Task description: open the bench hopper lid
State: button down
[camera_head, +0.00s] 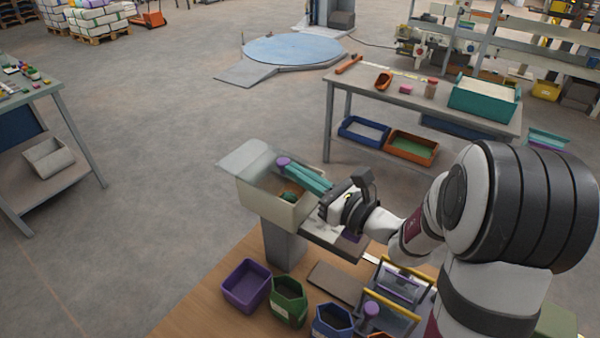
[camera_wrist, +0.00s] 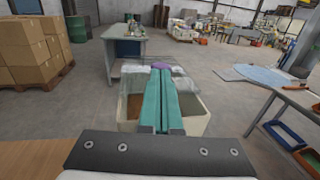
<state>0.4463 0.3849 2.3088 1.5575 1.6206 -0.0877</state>
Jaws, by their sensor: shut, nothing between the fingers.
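The bench hopper (camera_head: 268,212) is a cream box on a grey post, left of my gripper in the head view. Its clear lid (camera_head: 246,158) is raised and leans back at the far-left edge, leaving the top open. A purple knob (camera_head: 283,161) shows at my fingertips; I cannot tell whether they touch it. My gripper (camera_head: 296,171) has long teal fingers, shut together with nothing between them, reaching over the hopper's opening. In the wrist view the hopper (camera_wrist: 196,122), lid (camera_wrist: 195,66) and purple knob (camera_wrist: 165,66) are ahead, partly hidden by the fingers.
A purple bin (camera_head: 246,285), a green bin (camera_head: 288,302) and a blue bin (camera_head: 332,322) stand below the hopper on a wooden surface. A grey workbench (camera_head: 375,92) is behind to the right, another table (camera_head: 50,90) far left. The floor between is clear.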

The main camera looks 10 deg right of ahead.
aim_at(280, 163)
jog(key=x, duration=0.4)
jog(key=shift+s+a, duration=0.1)
jog(key=shift+a, duration=0.35)
jog(key=v, duration=1.4)
jog(key=s+a+f+n+g+y, duration=0.1)
jog(key=s+a+f+n+g, duration=0.1)
jog(key=s+a+n+g, duration=1.2)
jog(key=s+d+f+n+g+h, duration=0.1)
jog(key=s+d+f+n+h, duration=0.3)
jog(key=s+n+h, duration=0.5)
jog(key=shift+d+f+n+h, duration=0.3)
jog(key=shift+d+f, duration=0.1)
jog(key=shift+d, duration=0.7)
